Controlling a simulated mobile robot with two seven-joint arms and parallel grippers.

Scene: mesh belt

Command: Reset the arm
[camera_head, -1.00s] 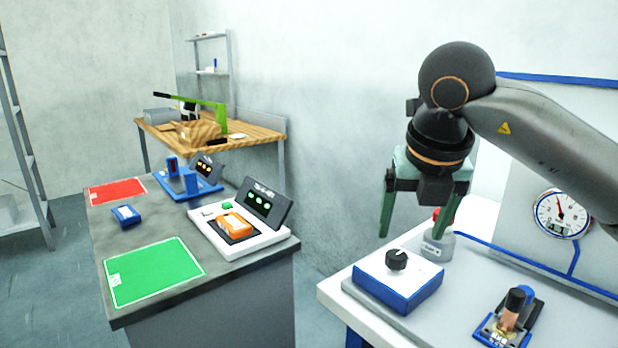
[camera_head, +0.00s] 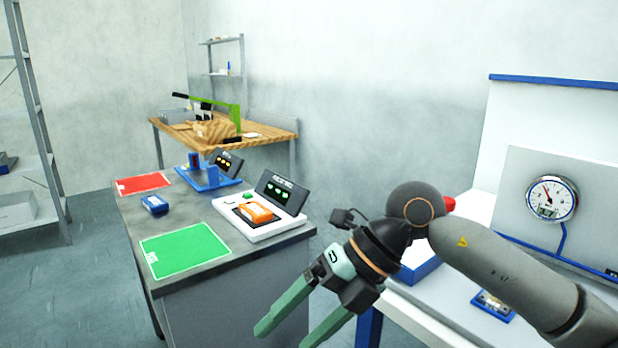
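My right arm comes in from the right edge in the head view. Its gripper (camera_head: 287,335) points down and to the left, with two green fingers apart and nothing between them. It hangs in front of the gap between the grey table (camera_head: 240,290) and the white bench (camera_head: 410,305). My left gripper is not in view. The arm hides most of a blue and white box (camera_head: 420,270) on the bench.
The grey table holds a green mat (camera_head: 185,250), a red mat (camera_head: 143,183), a blue device (camera_head: 155,204) and a tester with an orange device (camera_head: 257,212). A gauge (camera_head: 550,198) is on the panel at right. A wooden bench (camera_head: 270,135) stands behind.

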